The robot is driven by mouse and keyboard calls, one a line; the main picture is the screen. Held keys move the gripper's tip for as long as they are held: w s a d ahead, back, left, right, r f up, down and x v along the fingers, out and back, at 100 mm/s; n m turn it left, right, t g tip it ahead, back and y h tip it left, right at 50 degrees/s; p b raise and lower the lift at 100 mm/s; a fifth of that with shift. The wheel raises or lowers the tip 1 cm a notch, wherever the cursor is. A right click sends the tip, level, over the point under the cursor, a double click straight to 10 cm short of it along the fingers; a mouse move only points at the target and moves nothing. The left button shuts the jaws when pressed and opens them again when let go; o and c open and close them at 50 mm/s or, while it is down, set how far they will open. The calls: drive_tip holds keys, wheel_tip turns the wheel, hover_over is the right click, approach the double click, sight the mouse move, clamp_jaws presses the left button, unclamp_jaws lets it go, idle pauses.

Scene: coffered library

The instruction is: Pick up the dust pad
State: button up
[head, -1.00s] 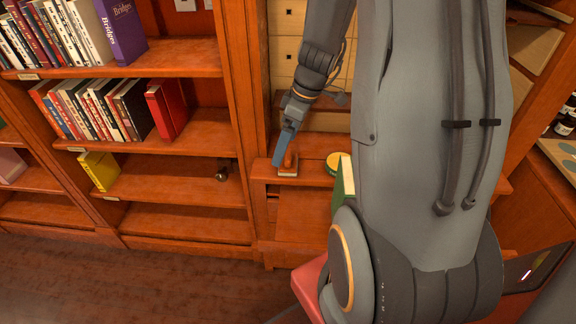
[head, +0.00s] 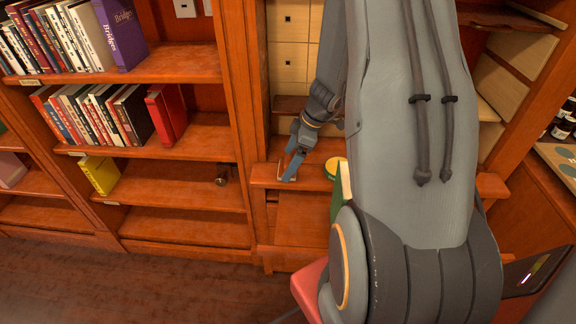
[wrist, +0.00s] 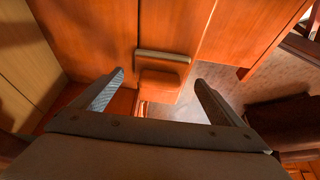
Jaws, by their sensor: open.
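The dust pad shows in the wrist view as an orange-brown wooden block (wrist: 160,78) with a pale grey strip along its far side. It lies ahead of my gripper (wrist: 159,80), between the lines of the two fingers. The fingers stand apart with nothing held. In the head view my gripper (head: 290,166) is low over the wooden ledge (head: 312,183), right at the pad's place. The pad is mostly hidden there behind the fingers. I cannot tell whether the fingers touch it.
A round yellow-green item (head: 332,167) and a green book-like object (head: 341,195) stand right of my gripper on or near the ledge. A bookcase with books (head: 110,110) is at the left. A small dark object (head: 221,176) sits on its lower shelf.

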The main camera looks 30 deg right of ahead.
sight(288, 160)
drive_tip(key=shift+x, duration=1)
drive_tip(key=c, duration=1.3)
drive_tip(key=shift+o, duration=0.2)
drive_tip(key=shift+r, duration=0.1)
drive_tip(key=shift+r+b, duration=0.85)
drive_tip(key=shift+r, duration=4.1)
